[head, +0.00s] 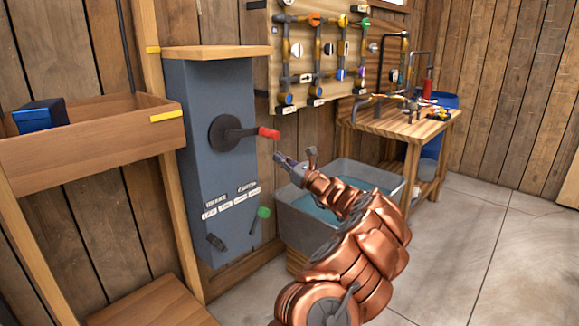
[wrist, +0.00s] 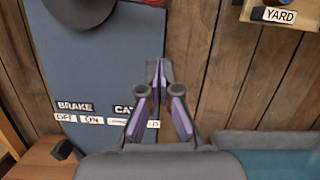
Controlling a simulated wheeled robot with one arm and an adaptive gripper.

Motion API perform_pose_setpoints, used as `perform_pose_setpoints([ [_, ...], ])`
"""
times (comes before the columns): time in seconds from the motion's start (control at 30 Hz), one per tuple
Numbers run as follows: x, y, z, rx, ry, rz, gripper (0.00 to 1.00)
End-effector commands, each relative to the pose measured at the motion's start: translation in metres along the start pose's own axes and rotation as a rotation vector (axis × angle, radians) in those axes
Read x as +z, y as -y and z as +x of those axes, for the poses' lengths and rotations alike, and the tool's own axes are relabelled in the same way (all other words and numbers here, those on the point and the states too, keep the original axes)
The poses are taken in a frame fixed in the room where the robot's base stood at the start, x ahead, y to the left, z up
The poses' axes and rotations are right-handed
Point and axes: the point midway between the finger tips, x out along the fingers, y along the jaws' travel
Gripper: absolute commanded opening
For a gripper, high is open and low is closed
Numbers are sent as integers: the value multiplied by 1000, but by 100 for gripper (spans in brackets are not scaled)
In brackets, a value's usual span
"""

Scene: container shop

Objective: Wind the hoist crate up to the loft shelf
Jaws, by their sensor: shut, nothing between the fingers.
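The wooden hoist crate (head: 80,150) hangs at the left beside a wooden post (head: 150,50), with a blue item (head: 40,115) in it. A yellow mark on the crate sits lower than one on the post. The grey winch cabinet (head: 185,110) carries a dark round crank hub (head: 222,134) with a red handle (head: 268,133) pointing right. Below are a green-knobbed lever (head: 263,212) and a dark lever (head: 215,241). My gripper (head: 277,156) is shut and empty, just right of and below the red handle, apart from it. The wrist view shows the gripper (wrist: 158,75) before the cabinet.
Labels "BRAKE" (wrist: 75,106), "OFF" and "ON" are on the cabinet front. A water tub (head: 305,215) stands right of the cabinet. A pipe board (head: 315,60) hangs behind, and a wooden bench (head: 395,125) stands at the back. The floor at right is clear.

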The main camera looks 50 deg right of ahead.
Motion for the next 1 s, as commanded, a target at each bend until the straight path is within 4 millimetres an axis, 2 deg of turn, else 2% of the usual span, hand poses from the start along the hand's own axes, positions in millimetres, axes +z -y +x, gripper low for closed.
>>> perform_pose_setpoints([
  [0.17,2,0,24,1,0,-3,0],
  [0.3,21,1,26,-2,0,-2,0],
  [0.5,36,0,30,0,1,-2,0],
  [1.0,40,0,31,2,1,-4,0],
])
